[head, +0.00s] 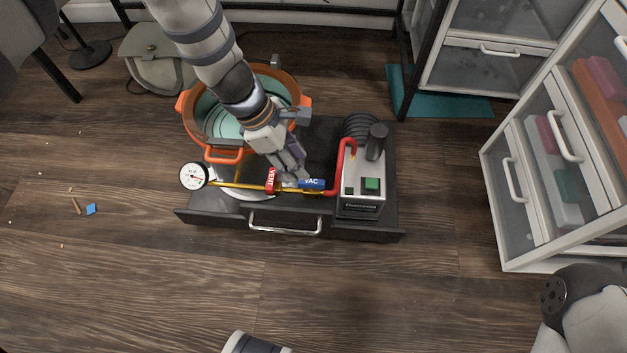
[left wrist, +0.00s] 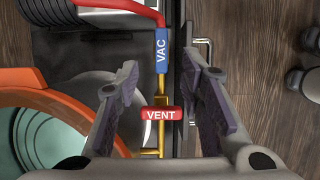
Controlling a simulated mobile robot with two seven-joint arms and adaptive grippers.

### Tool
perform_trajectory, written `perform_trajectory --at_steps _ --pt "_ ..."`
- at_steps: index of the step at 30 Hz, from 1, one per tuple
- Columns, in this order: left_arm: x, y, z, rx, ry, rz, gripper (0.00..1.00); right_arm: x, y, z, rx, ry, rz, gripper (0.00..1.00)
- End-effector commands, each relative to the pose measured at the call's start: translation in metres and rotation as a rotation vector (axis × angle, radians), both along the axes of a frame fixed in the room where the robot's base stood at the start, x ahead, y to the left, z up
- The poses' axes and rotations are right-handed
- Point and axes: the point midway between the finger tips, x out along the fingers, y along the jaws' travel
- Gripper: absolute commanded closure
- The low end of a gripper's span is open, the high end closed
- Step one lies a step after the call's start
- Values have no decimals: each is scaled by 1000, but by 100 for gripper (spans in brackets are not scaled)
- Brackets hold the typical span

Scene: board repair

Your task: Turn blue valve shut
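The blue valve handle (head: 312,184), marked VAC, sits on a thin brass pipe in front of the pump. In the left wrist view the blue handle (left wrist: 161,52) lies in line with the pipe. The red handle (head: 270,180), marked VENT, sits left of it; in the left wrist view the red handle (left wrist: 160,113) lies across the pipe. My left gripper (head: 293,172) points down close to the blue handle's left end. In the left wrist view its fingers (left wrist: 162,68) are wide apart with nothing held between them. My right gripper is out of view.
A pump (head: 364,200) with a green switch stands right of the valves, with a red hose (head: 340,160). A dial gauge (head: 193,177) is at the pipe's left end. An orange pot (head: 185,108) stands behind. All rest on a dark drawer-like base (head: 230,222); the floor in front is mostly clear.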

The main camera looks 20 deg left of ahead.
Motion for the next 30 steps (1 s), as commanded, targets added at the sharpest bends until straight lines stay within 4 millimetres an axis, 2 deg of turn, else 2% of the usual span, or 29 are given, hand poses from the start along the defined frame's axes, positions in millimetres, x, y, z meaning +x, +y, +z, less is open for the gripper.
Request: perform_trajectory --at_steps 1,7,12,19,20,24,30 --pt "0 -5 -20 1 8 -2 65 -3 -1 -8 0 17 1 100" --pt "4 -20 -57 2 7 -4 65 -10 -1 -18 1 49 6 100" --pt "6 -25 -67 2 2 -4 65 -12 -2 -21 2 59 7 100" --pt "6 -26 -66 3 1 -4 65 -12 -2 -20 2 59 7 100" --pt "6 -26 -66 3 1 -4 70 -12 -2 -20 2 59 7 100" --pt "6 -26 -66 3 2 -5 100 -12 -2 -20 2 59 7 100" --pt "6 -25 -66 4 2 -6 100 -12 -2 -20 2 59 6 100"
